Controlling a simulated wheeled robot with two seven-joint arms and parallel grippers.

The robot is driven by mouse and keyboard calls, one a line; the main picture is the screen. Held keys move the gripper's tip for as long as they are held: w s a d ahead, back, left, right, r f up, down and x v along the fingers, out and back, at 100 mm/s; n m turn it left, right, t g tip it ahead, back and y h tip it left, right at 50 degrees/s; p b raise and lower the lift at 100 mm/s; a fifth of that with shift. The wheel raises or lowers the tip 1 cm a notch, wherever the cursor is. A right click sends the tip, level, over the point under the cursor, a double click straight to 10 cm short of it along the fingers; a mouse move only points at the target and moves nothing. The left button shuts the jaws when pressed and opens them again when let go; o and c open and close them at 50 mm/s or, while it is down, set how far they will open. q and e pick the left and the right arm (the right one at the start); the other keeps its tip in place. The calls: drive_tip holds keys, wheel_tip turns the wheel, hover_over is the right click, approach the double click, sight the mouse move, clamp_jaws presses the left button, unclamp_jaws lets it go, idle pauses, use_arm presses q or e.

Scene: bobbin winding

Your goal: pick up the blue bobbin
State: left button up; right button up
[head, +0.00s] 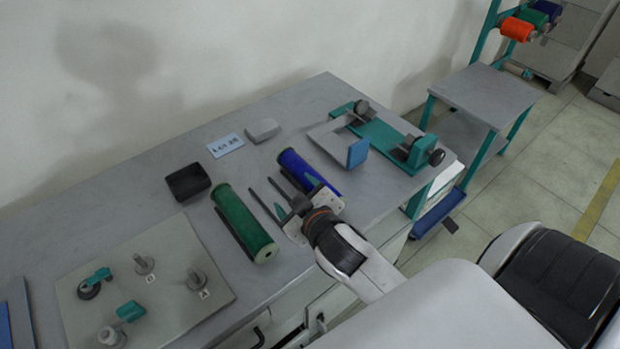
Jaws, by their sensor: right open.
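The blue bobbin (303,167) lies on the grey table, to the right of a green bobbin (243,223). My right gripper (268,191) reaches in from the lower right, with its fingers apart and nothing between them. Its fingers point up and left, near the blue bobbin's left side, and one finger is close to it. I cannot tell whether that finger touches it. The gripper body hides a little of the blue bobbin's near end. My left gripper is not in view.
A black tray (188,182), a label card (226,145) and a grey block (263,130) lie behind. A teal winding fixture (385,138) stands right. A plate with pegs (150,240) is front left. A shelf cart (485,95) stands beyond the table.

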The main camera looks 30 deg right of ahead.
drive_tip(key=w+a+r+n+t+y, duration=0.3)
drive_tip(key=w+r+n+t+y, duration=0.15)
drive_tip(key=r, duration=0.25)
drive_tip(key=w+a+r+n+t+y, duration=0.3)
drive_tip(key=a+r+n, duration=0.15)
drive_tip(key=r, duration=0.25)
drive_tip(key=a+r+n+g+y, duration=0.3)
drive_tip(key=a+n+g+y, duration=0.15)
drive_tip(key=n+y, duration=0.65)
drive_tip(key=n+g+h, duration=1.3)
drive_tip(key=g+h, duration=0.3)
hover_over(310, 172)
wheel_tip(310, 172, down, 13)
drive_tip(key=f, duration=0.4)
drive_tip(key=f+p, duration=0.1)
drive_tip(key=f, duration=0.1)
drive_tip(key=shift+s+a+f, duration=0.15)
drive_tip(key=shift+s+f, duration=0.15)
drive_tip(key=f, duration=0.3)
drive_tip(key=f+p, duration=0.1)
drive_tip(key=f, duration=0.1)
drive_tip(key=shift+w+d, duration=0.2)
drive_tip(key=shift+w, duration=0.1)
